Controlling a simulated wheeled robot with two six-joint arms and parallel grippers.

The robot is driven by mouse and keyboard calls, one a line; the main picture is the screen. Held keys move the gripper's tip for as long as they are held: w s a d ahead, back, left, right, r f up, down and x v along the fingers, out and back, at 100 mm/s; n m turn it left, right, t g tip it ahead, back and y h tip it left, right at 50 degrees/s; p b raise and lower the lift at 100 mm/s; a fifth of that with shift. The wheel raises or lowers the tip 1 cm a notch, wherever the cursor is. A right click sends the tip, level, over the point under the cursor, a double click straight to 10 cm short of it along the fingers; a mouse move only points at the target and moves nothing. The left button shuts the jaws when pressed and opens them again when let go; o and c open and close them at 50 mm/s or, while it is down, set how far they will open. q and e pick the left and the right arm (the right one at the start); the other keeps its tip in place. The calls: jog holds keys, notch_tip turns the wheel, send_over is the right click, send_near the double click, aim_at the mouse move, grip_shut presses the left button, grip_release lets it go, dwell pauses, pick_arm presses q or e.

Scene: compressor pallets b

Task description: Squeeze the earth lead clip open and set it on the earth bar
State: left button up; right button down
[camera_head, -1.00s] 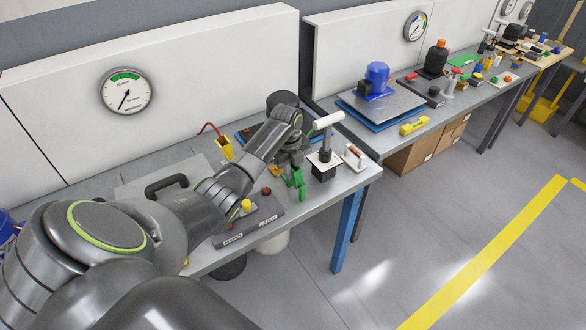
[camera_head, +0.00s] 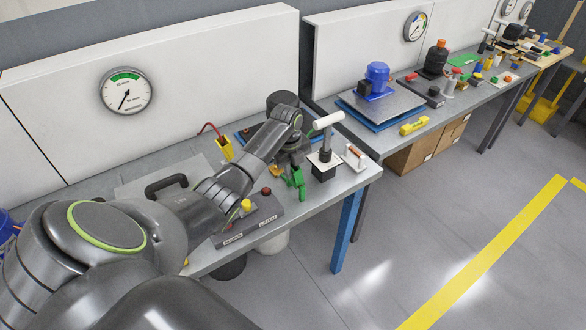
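The green earth lead clip (camera_head: 299,184) is at the front right part of the near bench, just below my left gripper (camera_head: 291,170). The gripper points down, and the clip's green parts sit at its fingertips, close together. The fingers are small and partly hidden, but they appear closed on the clip. A small copper-coloured bar on a white stand (camera_head: 354,156), which looks like the earth bar, is to the right near the bench corner, apart from the clip. My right gripper is out of view.
A white-handled lever on a black block (camera_head: 323,165) stands between the gripper and the bar. A grey button box (camera_head: 250,219) lies to the left. A yellow clip with a red lead (camera_head: 225,149) is behind the arm. The bench edge is close in front.

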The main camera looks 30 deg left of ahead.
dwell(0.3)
pick_arm(q)
jog(key=o, duration=0.6)
jog(key=shift+o, duration=0.2)
jog(key=r, duration=0.3)
jog(key=r+b, duration=0.1)
jog(key=r, duration=0.2)
jog(key=s+r+b, duration=0.1)
jog(key=r, duration=0.3)
jog(key=shift+a, duration=0.25)
notch_tip(320, 180, up, 7)
jog(key=p, duration=0.3)
jog(key=shift+s+a+r+p, duration=0.15)
jog(key=shift+s+p, duration=0.15)
jog(key=shift+s, duration=0.05)
